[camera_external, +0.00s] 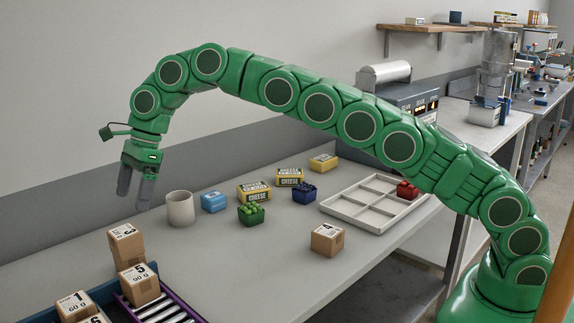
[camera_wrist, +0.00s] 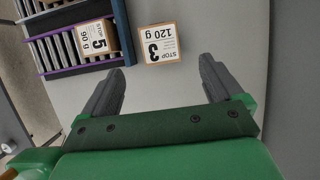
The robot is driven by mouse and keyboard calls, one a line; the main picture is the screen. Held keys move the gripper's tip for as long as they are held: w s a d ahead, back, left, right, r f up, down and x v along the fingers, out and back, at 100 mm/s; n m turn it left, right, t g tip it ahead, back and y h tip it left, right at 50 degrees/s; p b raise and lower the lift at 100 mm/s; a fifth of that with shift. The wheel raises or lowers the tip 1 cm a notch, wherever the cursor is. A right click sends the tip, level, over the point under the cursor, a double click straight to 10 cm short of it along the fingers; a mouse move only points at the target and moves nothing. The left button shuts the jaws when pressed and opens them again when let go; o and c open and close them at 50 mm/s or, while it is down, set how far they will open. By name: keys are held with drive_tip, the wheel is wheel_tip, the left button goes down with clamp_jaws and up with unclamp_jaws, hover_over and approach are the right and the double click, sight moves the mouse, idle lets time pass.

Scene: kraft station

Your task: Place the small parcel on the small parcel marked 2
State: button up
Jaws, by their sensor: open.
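My gripper (camera_external: 137,185) is open and empty, high above the left part of the bench. In the wrist view its fingers (camera_wrist: 160,85) are spread with bare bench between them. A small cardboard parcel marked 4 (camera_external: 327,239) stands alone on the bench. A parcel marked 3 (camera_wrist: 160,44) stands on the bench beside the rollers; it also shows in the external view (camera_external: 126,246). A parcel marked 5 (camera_external: 138,286) sits on the rollers. Parcels marked 1 (camera_external: 75,306) and seemingly 6 (camera_external: 97,319) are at the lower left. I see no label 2.
A white divided tray (camera_external: 345,213) holds a red punnet (camera_external: 407,189). The bench front-middle is clear.

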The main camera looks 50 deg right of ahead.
drive_tip(key=shift+d+r, duration=0.25)
drive_tip(key=shift+r, duration=0.45)
drive_tip(key=shift+d, duration=0.1)
drive_tip(key=s+d+r+n+h, duration=0.1)
drive_tip(key=s+d+r+n, duration=0.3)
drive_tip(key=d, duration=0.6)
drive_tip(key=s+d+r+n+h, duration=0.1)
drive_tip(key=s+d+r+n, duration=0.1)
drive_tip(key=s+d, duration=0.65)
drive_tip(key=s+d+r+n, duration=0.2)
drive_tip(key=s+d+r, duration=0.1)
drive_tip(key=d, duration=1)
drive_tip(key=s+d+f+n, duration=0.3)
drive_tip(key=s+d, duration=0.3)
drive_tip(key=s, duration=0.5)
drive_tip(key=s+d+f+n+g+h, duration=0.1)
drive_tip(key=s+d+f+n, duration=0.1)
drive_tip(key=s+d, duration=0.5)
drive_tip(key=s+d+f+n+h, duration=0.1)
drive_tip(key=s+d+f+n, duration=0.2)
drive_tip(key=s, duration=1.4)
drive_tip(key=shift+s+d+f+n+g, duration=0.3)
drive_tip(key=shift+d+n, duration=0.7)
drive_tip(key=shift+d, duration=0.95)
drive_tip(key=shift+w, duration=0.1)
